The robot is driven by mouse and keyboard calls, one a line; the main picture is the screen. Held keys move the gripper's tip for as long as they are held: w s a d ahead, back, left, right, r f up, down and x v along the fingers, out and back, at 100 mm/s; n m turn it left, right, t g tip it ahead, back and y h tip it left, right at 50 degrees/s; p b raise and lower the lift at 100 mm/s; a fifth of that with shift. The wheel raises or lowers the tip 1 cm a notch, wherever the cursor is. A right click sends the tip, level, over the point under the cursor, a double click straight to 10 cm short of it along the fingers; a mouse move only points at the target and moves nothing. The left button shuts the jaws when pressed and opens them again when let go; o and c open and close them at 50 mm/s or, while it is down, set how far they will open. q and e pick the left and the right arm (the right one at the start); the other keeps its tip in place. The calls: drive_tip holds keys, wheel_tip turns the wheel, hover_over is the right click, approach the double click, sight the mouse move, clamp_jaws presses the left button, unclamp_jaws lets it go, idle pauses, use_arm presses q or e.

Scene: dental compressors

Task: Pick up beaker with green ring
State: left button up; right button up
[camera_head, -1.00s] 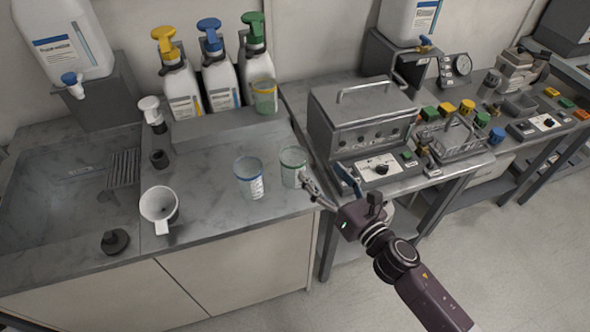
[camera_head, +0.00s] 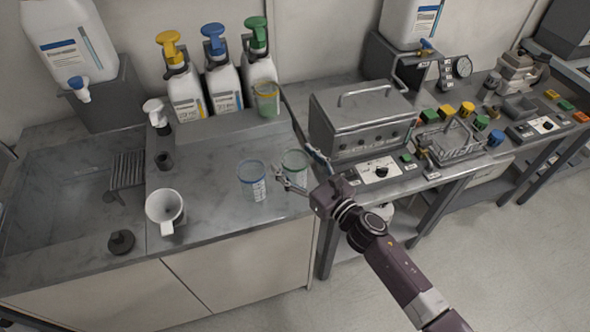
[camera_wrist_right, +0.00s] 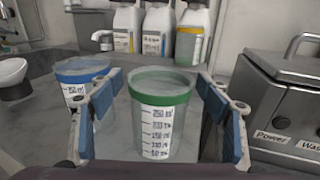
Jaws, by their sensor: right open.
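The clear beaker with the green ring (camera_head: 295,165) stands upright on the counter near its right edge. In the right wrist view the beaker with the green ring (camera_wrist_right: 162,115) sits between the fingers, with a measuring scale facing me. My right gripper (camera_head: 297,177) is open around it, a blue-padded finger on each side; contact is not visible. Its finger partly hides the beaker in the head view. My left gripper is not in view.
A beaker with a blue ring (camera_head: 252,180) stands just left, close to the left finger in the wrist view. A yellow-ringed beaker (camera_head: 266,98) stands at the back by the pump bottles. A white mug (camera_head: 165,211) is at front left. A metal machine (camera_head: 362,122) stands to the right.

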drive_tip(key=shift+c, duration=0.2)
drive_tip(key=shift+d, duration=0.1)
drive_tip(key=c, duration=1.1)
